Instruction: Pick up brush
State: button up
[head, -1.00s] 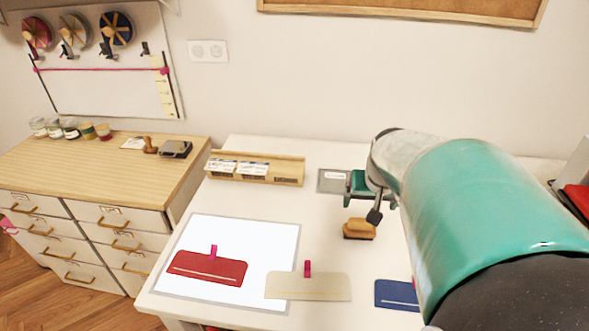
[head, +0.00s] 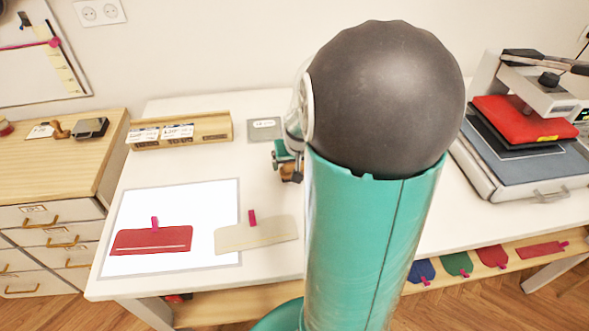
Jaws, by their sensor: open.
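The brush (head: 289,171) is a small tan wooden block on the white table. Most of it is hidden by my gripper and arm, and only a small tan part shows. My gripper (head: 286,164) is open, with dark fingers below a green part, right at the brush. One finger shows on the left of the brush and one on the right. I cannot tell whether they touch it.
A red card (head: 152,240) lies on a white light panel (head: 215,192), with a beige card (head: 256,236) beside it. A wooden tray (head: 180,132) and grey plate (head: 264,129) are behind. A heat press (head: 520,140) stands at right. My arm hides the table's middle.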

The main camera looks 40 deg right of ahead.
jog(key=c, duration=1.1)
jog(key=shift+r, duration=0.1)
